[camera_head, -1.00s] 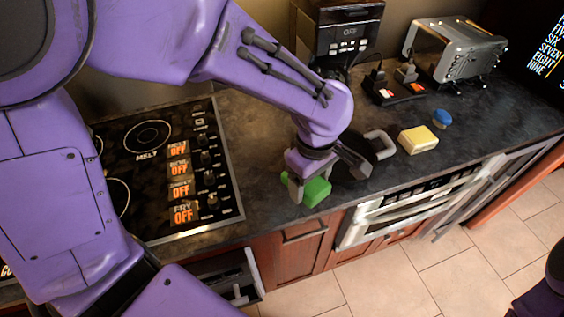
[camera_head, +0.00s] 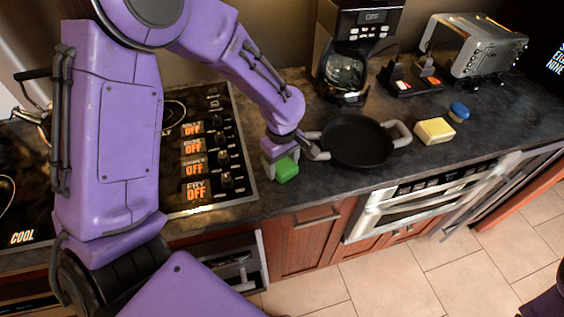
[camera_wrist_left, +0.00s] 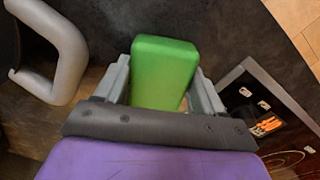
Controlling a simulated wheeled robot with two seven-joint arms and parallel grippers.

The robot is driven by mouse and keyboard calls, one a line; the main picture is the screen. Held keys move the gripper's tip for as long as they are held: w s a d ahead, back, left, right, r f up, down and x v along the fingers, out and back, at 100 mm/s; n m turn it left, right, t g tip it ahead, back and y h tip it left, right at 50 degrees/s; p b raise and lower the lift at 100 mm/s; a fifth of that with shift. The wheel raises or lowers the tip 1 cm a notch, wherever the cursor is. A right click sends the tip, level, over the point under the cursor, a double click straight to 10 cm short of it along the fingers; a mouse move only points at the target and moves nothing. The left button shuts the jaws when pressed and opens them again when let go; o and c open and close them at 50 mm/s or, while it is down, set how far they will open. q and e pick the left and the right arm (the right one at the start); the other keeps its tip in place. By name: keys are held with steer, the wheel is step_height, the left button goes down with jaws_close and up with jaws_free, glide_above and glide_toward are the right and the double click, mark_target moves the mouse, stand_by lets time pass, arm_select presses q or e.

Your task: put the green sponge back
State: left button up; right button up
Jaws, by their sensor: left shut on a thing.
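The green sponge (camera_head: 286,169) is held in my left gripper (camera_head: 284,163), over the counter strip between the stove and the pan. In the left wrist view the sponge (camera_wrist_left: 163,72) sits between the two grey fingers of my left gripper (camera_wrist_left: 162,85), which are shut on its sides. I cannot tell whether the sponge touches the counter. My right gripper is out of view.
A black frying pan (camera_head: 356,142) lies right of the sponge. A yellow block (camera_head: 434,131) and a blue item (camera_head: 459,112) stand beyond it. The coffee maker (camera_head: 350,50) and toaster (camera_head: 475,46) are behind. An open drawer (camera_head: 240,262) juts out below the stove (camera_head: 215,150).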

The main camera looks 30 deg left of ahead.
mark_target(283, 163)
arm_select(q)
steer(key=shift+w+f, duration=0.15)
steer(key=shift+w, duration=0.1)
steer(key=o, duration=1.5)
steer(key=shift+d, duration=0.1)
steer(key=shift+s, duration=0.15)
step_height(283, 163, up, 12)
steer(key=shift+r, duration=0.15)
